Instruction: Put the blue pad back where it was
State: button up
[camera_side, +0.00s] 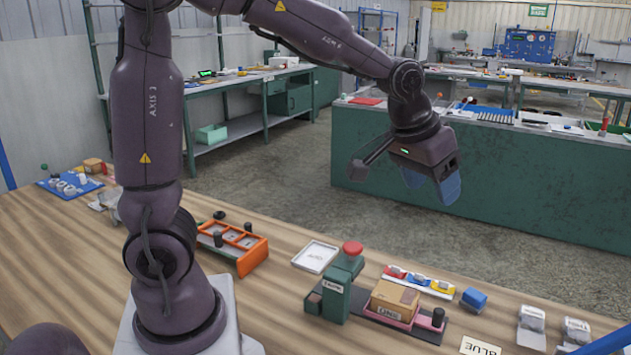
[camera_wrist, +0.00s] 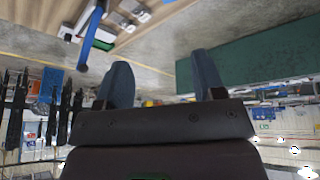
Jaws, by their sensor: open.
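A small blue block (camera_side: 473,299), which looks like the blue pad, lies on the wooden table just right of a holder (camera_side: 418,283) with red, blue, yellow and white sections. A card reading BLUE (camera_side: 480,346) lies nearer the front edge of the picture. My gripper (camera_side: 431,185) is open and empty, raised high above and beyond the table's far edge. Its two blue fingers also show in the wrist view (camera_wrist: 163,78), well apart with only floor between them. I cannot make out the blue pad in the wrist view.
A green stand with a red knob (camera_side: 350,260) and a cardboard box (camera_side: 395,298) stand left of the block. White clip-like pieces (camera_side: 531,325) stand to its right. An orange rack (camera_side: 233,244) is farther left. A blue bar (camera_wrist: 90,38) crosses the wrist view's upper left.

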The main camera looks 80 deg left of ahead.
jog(key=s+d+r+m, duration=0.1)
jog(key=s, duration=0.8)
jog(key=s+d+r+m, duration=0.1)
jog(key=s+r, duration=0.1)
jog(key=s, duration=0.7)
jog(key=shift+s+m+t, duration=0.3)
jog(key=shift+s+t, duration=0.05)
jog(key=shift+t, duration=0.05)
